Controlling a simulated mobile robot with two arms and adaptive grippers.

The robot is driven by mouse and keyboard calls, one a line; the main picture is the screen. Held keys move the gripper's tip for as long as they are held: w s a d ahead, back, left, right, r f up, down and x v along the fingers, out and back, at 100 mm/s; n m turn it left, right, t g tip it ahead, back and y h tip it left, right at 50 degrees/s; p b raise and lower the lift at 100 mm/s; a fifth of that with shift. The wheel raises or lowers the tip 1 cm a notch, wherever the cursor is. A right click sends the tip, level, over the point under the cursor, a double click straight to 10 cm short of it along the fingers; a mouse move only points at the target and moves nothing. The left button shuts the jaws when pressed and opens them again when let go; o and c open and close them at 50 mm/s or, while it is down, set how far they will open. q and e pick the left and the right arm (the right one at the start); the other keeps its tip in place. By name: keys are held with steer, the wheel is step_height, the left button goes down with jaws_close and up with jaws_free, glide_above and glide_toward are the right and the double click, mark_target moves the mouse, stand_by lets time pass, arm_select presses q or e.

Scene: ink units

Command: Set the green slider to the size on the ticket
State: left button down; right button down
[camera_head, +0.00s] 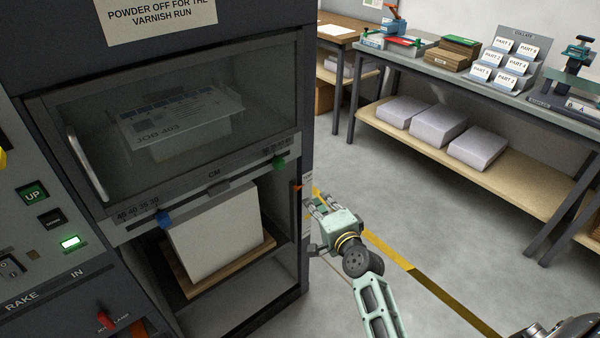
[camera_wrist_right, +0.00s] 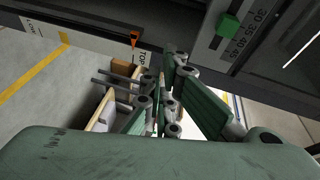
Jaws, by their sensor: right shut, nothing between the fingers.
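The green slider (camera_head: 280,163) sits near the right end of the CM rail (camera_head: 230,178) under the machine's window. In the right wrist view the green slider (camera_wrist_right: 229,25) is beside a scale marked 30, 35, 40, 45; its exact reading is unclear. A blue slider (camera_head: 164,219) is at the rail's left part. A printed sheet (camera_head: 180,113) marked JOB 403 shows behind the glass; I cannot make out a size ticket. My right gripper (camera_head: 316,204) is shut and empty, below and right of the green slider, apart from it. My left gripper is not in view.
A white paper stack (camera_head: 215,228) on a pallet stands in the bay below the rail. An orange pointer (camera_wrist_right: 134,40) is by a label reading TOP. A control panel (camera_head: 40,240) is at left. A bench (camera_head: 455,80) stands across open floor at right.

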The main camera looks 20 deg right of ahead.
mark_target(279, 163)
step_height(279, 163, up, 7)
steer(key=w+d+m+t, duration=0.1)
steer(key=d+m+t, duration=0.1)
steer(key=w+a+p, duration=0.1)
steer(key=w+a, duration=0.2)
steer(key=w, duration=0.5)
steer(key=shift+w+a, duration=0.15)
steer(key=shift+w, duration=0.15)
steer(key=a, duration=0.1)
steer(key=s+a+p, duration=0.1)
steer(key=a, duration=0.1)
steer(key=shift+a+f, duration=0.1)
